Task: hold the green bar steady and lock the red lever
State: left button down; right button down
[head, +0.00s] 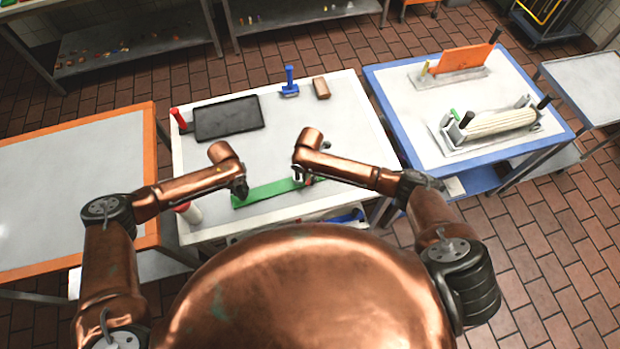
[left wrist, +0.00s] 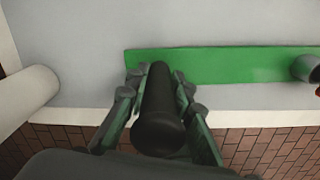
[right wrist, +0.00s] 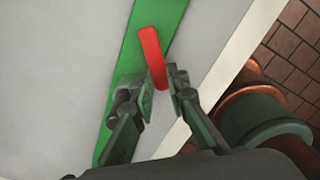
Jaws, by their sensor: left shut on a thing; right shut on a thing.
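The green bar (head: 266,192) lies flat along the near part of the white middle table; it also shows in the left wrist view (left wrist: 225,65) and the right wrist view (right wrist: 165,22). My left gripper (head: 241,192) is at the bar's left end, shut on a black handle (left wrist: 161,115) standing between its fingers. My right gripper (head: 302,182) is at the bar's right end. Its fingers close around the lower part of the red lever (right wrist: 152,55), which leans over the bar.
A black tray (head: 228,119), a red cylinder (head: 178,119), a blue stand (head: 289,85) and a brown block (head: 321,88) sit farther back. A blue-edged table (head: 400,90) with fixtures is at right.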

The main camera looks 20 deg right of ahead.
jog(key=shift+w, duration=0.1)
jog(key=c, duration=1.9)
grip_release()
jog(key=shift+r, duration=4)
jog(key=shift+c, duration=0.4)
